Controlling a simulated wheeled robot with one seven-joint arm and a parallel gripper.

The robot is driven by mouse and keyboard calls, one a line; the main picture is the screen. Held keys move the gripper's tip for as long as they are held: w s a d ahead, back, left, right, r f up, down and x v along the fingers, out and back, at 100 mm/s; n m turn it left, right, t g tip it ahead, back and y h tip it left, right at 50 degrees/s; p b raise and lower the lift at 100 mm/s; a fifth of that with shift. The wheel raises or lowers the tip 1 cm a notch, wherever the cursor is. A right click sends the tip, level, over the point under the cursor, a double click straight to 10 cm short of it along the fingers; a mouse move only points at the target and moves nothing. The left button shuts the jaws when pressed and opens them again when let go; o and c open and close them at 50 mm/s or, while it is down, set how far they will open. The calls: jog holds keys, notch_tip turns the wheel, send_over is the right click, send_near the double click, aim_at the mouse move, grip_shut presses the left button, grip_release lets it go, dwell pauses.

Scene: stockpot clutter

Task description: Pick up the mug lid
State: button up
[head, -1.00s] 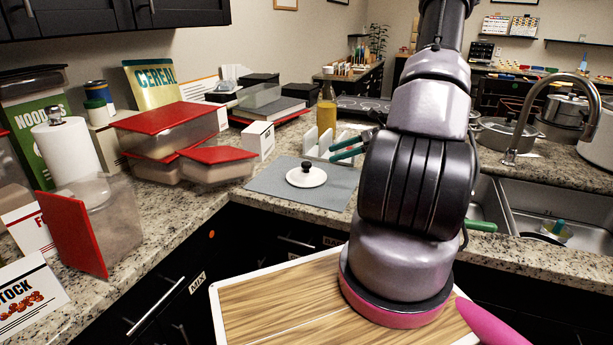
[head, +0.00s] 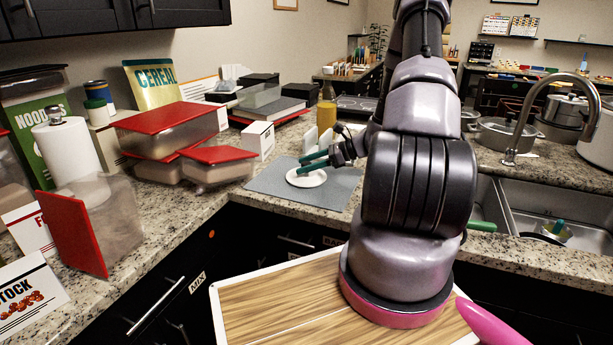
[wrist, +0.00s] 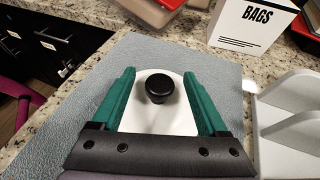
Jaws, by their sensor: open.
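The mug lid (head: 306,178) is a white disc with a black knob. It lies on a grey mat (head: 268,186) on the counter. In the wrist view the lid (wrist: 166,121) sits between the two green fingers, with its black knob near the fingertips. My gripper (wrist: 160,74) is open, one finger on each side of the knob. In the head view my gripper (head: 314,159) is over the lid and its fingers hide the knob. I cannot tell whether the fingers touch the lid.
A white rack (wrist: 288,115) stands just right of the mat in the wrist view. A white BAGS box (wrist: 254,26) is beyond the mat. Red-lidded containers (head: 215,165) stand left of the mat. The sink (head: 558,212) is at the right. The mat's left part is clear.

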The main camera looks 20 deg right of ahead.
jog(key=shift+c, duration=0.4)
grip_shut()
jog(key=shift+r, duration=0.1)
